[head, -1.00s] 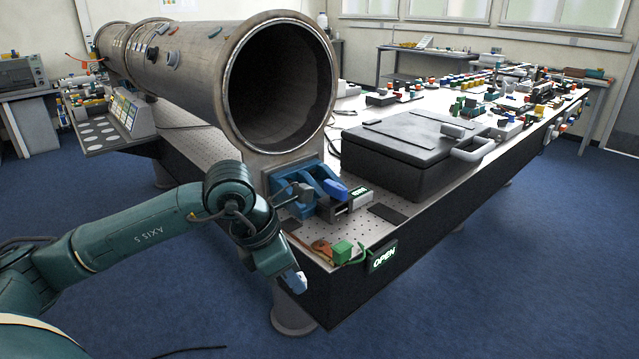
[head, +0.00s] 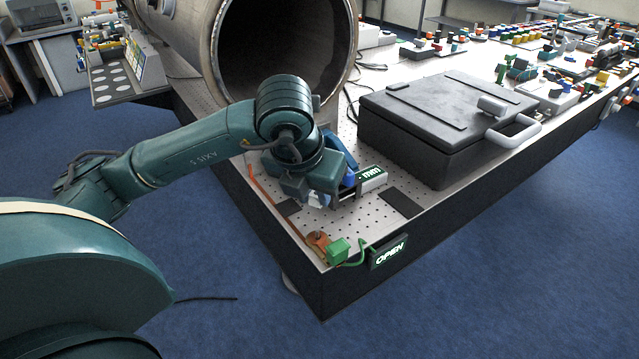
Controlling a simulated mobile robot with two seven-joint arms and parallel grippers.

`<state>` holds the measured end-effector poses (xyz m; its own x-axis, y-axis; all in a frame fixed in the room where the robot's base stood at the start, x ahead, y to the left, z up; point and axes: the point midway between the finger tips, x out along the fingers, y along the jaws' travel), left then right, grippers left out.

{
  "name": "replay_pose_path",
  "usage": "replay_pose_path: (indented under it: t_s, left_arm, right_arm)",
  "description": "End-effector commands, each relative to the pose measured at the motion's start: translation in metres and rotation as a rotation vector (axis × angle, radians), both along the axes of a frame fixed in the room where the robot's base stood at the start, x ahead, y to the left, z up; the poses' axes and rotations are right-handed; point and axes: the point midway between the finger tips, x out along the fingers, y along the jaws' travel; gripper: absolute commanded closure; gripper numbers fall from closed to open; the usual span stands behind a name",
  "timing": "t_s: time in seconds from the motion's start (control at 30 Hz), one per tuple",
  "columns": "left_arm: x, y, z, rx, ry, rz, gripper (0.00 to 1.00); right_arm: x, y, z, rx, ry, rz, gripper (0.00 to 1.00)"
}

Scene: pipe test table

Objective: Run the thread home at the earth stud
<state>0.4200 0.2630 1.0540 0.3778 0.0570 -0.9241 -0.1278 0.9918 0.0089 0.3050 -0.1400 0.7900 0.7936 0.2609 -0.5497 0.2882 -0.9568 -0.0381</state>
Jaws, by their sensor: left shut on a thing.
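My left gripper (head: 318,200) is over the near corner of the perforated table (head: 286,182), pointing down. Its pale fingertips show only in part below the dark green wrist. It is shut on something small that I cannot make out. Just nearer the corner is a copper-brown fitting (head: 317,240), which looks like the earth stud, with an orange-brown strip leading back along the table's left edge. A green block (head: 338,251) with a green lead stands beside it. The gripper is apart from the fitting in the picture. Any thread is too small to see. My right gripper is not in view.
A blue clamp (head: 349,162) and a lit "mm" readout (head: 372,173) are close behind my gripper. A large steel pipe (head: 216,45) stands behind. A black case (head: 436,125) sits to the right.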

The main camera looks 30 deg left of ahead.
Motion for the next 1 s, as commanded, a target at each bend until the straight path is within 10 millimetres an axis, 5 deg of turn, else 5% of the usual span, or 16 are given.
replay_pose_path:
  t_s: [0.33, 1.0]
  left_arm:
    - [0.000, 0.000, -0.005, 0.007, -0.014, -0.001, 1.00]
    - [0.000, 0.000, -0.059, 0.007, -0.014, -0.001, 1.00]
  right_arm:
    - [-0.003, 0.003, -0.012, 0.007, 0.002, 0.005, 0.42]
    - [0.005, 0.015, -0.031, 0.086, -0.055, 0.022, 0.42]
